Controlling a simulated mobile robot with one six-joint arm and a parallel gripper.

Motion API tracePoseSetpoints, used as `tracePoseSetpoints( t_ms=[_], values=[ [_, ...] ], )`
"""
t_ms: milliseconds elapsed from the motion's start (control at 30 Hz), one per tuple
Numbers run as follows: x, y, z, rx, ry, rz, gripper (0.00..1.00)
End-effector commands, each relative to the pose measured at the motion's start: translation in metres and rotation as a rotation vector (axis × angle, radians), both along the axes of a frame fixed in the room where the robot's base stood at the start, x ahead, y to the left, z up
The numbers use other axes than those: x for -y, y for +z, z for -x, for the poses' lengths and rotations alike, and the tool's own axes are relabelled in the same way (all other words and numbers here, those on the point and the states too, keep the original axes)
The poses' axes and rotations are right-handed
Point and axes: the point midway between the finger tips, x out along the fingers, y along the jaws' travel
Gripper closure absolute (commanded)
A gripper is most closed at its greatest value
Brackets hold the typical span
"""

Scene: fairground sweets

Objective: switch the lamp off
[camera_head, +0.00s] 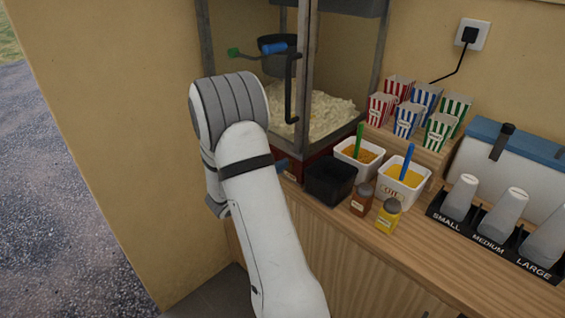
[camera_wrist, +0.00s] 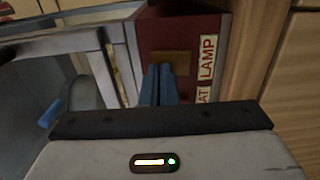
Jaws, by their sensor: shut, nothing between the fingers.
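The popcorn machine (camera_head: 306,75) has a glass case and a dark red base. In the wrist view its red base (camera_wrist: 165,30) carries a white LAMP label (camera_wrist: 207,57) and a second label (camera_wrist: 203,95), partly hidden, ending in "AT". A brass-coloured plate (camera_wrist: 186,62) sits beside the LAMP label. My gripper (camera_wrist: 160,72) is shut and empty, its blue fingers in front of the plate. I cannot tell whether they touch it. No switch lever shows clearly; the fingers cover part of the plate. In the head view a little of the gripper's blue (camera_head: 282,164) shows beside my arm.
Striped popcorn boxes (camera_head: 407,119) and a cup holder (camera_head: 480,232) are farther right. The machine's glass door has a dark handle (camera_head: 290,90).

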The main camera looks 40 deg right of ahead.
Motion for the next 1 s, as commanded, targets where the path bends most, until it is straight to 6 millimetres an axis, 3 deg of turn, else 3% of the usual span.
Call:
tracePoseSetpoints(
  t_ms=[100,233,700,1000],
  values=[
    [0.002,0.001,0.002,0.001,-0.01,0.002,1.0],
    [-0.008,0.004,0.003,-0.001,-0.009,0.002,1.0],
    [-0.109,0.013,0.014,0.0,-0.004,0.006,1.0],
    [-0.137,0.017,0.02,-0.002,-0.011,0.006,1.0]
  ],
)
